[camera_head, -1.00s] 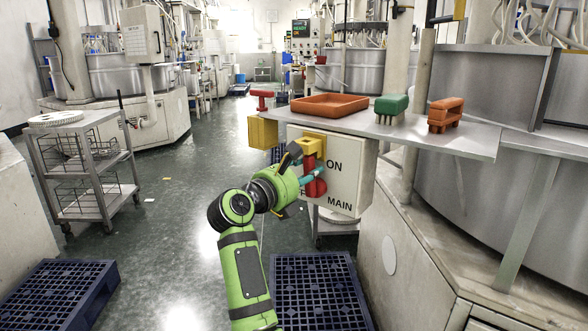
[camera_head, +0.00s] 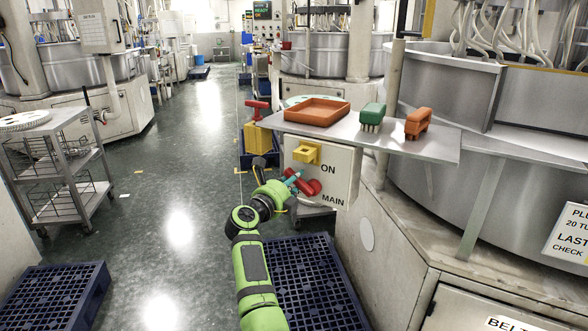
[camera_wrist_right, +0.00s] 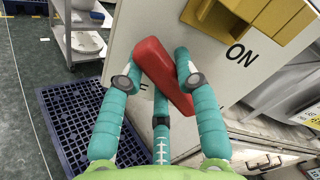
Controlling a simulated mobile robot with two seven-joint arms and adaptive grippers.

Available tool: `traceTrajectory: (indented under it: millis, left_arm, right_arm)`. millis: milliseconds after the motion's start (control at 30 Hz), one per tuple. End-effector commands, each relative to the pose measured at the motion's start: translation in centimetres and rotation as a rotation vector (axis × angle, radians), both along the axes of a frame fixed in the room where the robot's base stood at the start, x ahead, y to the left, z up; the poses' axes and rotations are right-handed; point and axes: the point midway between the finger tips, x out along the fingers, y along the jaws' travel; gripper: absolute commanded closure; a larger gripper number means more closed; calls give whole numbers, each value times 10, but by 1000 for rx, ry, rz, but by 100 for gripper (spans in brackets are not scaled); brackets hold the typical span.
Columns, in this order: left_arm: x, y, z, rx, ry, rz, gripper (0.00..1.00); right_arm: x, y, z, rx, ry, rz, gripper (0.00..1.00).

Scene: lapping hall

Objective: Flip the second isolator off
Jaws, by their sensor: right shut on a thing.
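A pale isolator box (camera_head: 343,168) marked ON and MAIN hangs under the shelf's front edge. Its red handle (camera_head: 313,187) leans to the left, clear of the yellow bracket (camera_head: 307,152) above it. My right gripper (camera_head: 293,179) is shut on this handle. In the right wrist view, teal fingers (camera_wrist_right: 162,95) lie on both sides of the red handle (camera_wrist_right: 160,68), and the yellow bracket (camera_wrist_right: 268,22) is at the upper right. Lettering behind the fingers is mostly hidden. A second red lever (camera_head: 257,106) stands over a yellow block (camera_head: 257,140) farther left. My left gripper is out of view.
The metal shelf (camera_head: 440,145) carries an orange tray (camera_head: 318,110), a green brush (camera_head: 372,114) and an orange brush (camera_head: 418,122). Blue pallets (camera_head: 305,280) lie on the floor below. A wire cart (camera_head: 60,165) stands left. The aisle floor between is open.

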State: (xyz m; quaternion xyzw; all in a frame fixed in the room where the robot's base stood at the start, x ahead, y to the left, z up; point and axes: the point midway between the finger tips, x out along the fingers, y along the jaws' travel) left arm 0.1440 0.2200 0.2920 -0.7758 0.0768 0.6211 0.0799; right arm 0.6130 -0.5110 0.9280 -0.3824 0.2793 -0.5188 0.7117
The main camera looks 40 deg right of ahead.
Motion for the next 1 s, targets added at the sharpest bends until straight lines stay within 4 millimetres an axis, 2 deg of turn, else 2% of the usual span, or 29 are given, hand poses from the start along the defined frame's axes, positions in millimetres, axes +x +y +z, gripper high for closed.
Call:
traceTrajectory:
  millis: [33,200,300,367,533,800,1000]
  left_arm:
    - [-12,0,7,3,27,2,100]
    - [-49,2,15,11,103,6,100]
    - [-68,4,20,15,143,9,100]
    - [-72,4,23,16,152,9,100]
    - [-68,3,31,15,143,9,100]
    - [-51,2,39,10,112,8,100]
    - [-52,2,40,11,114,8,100]
  right_arm:
    - [1,-1,3,-17,46,1,100]
    - [4,0,-4,-67,196,1,100]
    - [4,0,-9,-94,278,1,100]
    - [5,0,-11,-109,322,1,100]
    - [5,0,-17,-144,431,-1,100]
    - [4,-1,-24,-178,536,-2,100]
    - [4,-1,-25,-189,566,-4,100]
